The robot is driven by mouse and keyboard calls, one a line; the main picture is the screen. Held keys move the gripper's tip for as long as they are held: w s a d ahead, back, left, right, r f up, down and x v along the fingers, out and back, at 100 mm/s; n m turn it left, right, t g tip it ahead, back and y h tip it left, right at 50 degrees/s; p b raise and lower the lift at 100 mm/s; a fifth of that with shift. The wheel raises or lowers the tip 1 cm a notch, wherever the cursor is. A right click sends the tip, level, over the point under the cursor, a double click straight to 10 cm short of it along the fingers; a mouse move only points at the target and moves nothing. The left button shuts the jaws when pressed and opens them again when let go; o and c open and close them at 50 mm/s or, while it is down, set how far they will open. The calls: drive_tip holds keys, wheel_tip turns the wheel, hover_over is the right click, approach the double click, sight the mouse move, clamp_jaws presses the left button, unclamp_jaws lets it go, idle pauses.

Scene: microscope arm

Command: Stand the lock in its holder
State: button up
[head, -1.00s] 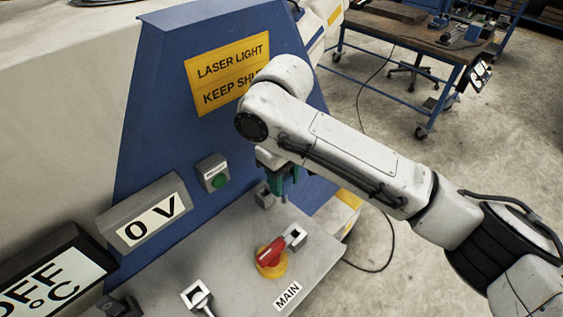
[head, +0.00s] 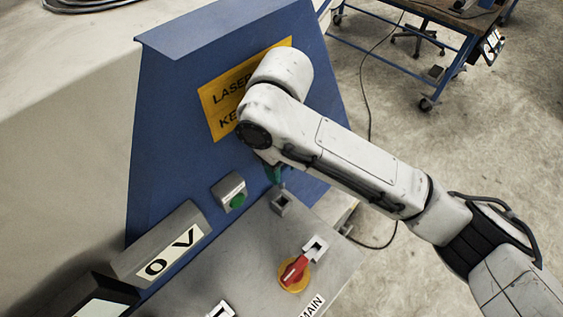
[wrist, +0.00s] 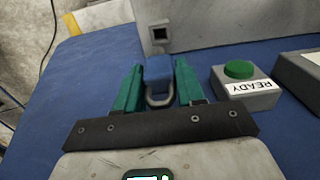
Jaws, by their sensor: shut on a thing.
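My gripper (wrist: 160,88) is shut on the lock (wrist: 159,70), a blue padlock with a grey shackle, in the wrist view. The green fingers press its two sides; the shackle points back toward my palm. In the head view the green fingers (head: 273,173) show below my wrist, and I cannot make out the lock there. A small grey block with a square opening, apparently the holder (head: 282,202), stands on the panel just below and right of the fingers. It shows in the wrist view (wrist: 153,38) beyond the lock, with a visible gap.
The blue housing wall (head: 170,130) rises close behind my gripper. A green READY button box (wrist: 245,88) stands beside it.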

sight(282, 187)
drive_tip(key=shift+s+f+b, duration=0.1)
drive_tip(key=shift+f+b, duration=1.5)
drive_tip(key=shift+f, duration=1.25)
drive_tip(key=shift+p, duration=1.05)
drive_tip(key=shift+f+b, duration=1.2)
drive_tip(key=shift+f, duration=1.25)
drive_tip(key=o, duration=1.2)
wheel_tip(282, 187, up, 11)
drive_tip(key=shift+f+p, duration=0.1)
drive_tip(key=shift+p, duration=0.7)
